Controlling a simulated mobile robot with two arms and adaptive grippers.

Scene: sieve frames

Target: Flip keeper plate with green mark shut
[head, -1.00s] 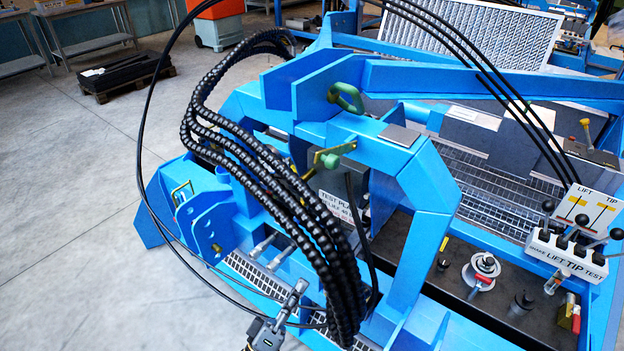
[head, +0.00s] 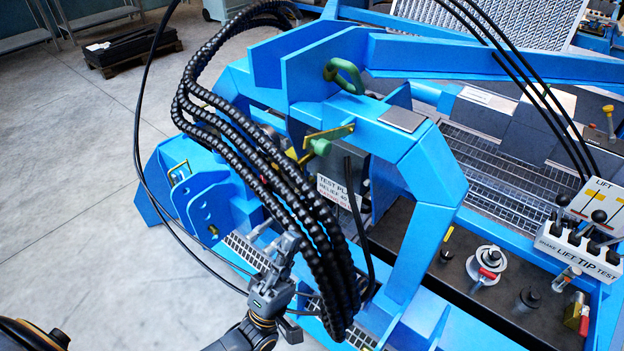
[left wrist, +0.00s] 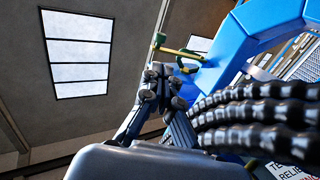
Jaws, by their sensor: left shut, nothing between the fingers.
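The keeper plate (head: 330,132) is a small brass-yellow bar on the blue frame, below the green lifting eye. A green knob-like mark (head: 320,147) sits at it. In the left wrist view the plate (left wrist: 182,53) sticks out from the blue arch, with the green mark (left wrist: 158,40) at its outer end. My left gripper (head: 290,243) is shut and empty, below and left of the plate beside the black hoses. In the left wrist view its fingertips (left wrist: 160,74) point up toward the plate, apparently apart from it. Hoses partly hide the plate's surroundings. My right gripper is not in view.
Thick ribbed black hoses (head: 235,130) loop down just right of my left gripper. Another yellow-edged bracket (head: 180,172) sits on the blue frame at left. A lever box (head: 575,245) stands at right. Open floor (head: 80,250) lies at left.

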